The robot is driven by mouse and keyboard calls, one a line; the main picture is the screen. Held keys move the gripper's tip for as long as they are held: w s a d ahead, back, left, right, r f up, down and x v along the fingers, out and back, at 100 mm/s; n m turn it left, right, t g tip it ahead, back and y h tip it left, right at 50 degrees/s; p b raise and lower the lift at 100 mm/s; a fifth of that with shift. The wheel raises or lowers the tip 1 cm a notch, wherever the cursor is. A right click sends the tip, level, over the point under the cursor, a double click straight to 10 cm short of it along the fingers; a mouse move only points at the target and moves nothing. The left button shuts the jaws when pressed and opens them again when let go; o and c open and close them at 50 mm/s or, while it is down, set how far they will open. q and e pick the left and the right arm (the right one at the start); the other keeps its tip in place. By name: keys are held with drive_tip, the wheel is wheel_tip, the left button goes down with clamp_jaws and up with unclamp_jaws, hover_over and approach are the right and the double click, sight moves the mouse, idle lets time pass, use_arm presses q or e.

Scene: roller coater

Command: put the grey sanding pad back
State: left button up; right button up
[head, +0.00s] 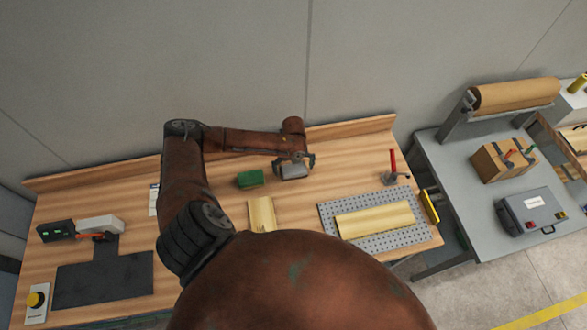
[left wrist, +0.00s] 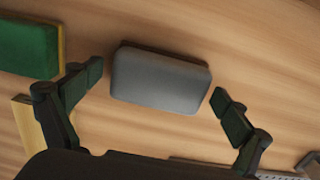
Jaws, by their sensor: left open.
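The grey sanding pad (left wrist: 160,80) lies flat on the wooden bench, seen from above in the left wrist view. In the head view the pad (head: 294,171) shows at the back middle of the bench, just right of a green block. My left gripper (left wrist: 155,88) is open, with one finger on each side of the pad and a visible gap to both. In the head view my left gripper (head: 294,162) hangs over the pad at the end of the arm. I do not see my right gripper.
A green block (head: 250,179) lies close to the left of the pad. A light wood piece (head: 262,213) lies nearer to me. A perforated plate (head: 328,207) carries a board at the right, with a red-handled clamp (head: 393,165) behind it. The bench (head: 340,150) has a raised back edge.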

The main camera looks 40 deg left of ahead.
sight(294, 168)
use_arm(q)
wheel_tip(294, 168, up, 12)
drive_tip(key=b, duration=0.1)
drive_tip(key=shift+r+b, duration=0.15)
drive_tip(key=shift+b, duration=0.25)
drive_tip(key=shift+s+a, duration=0.1)
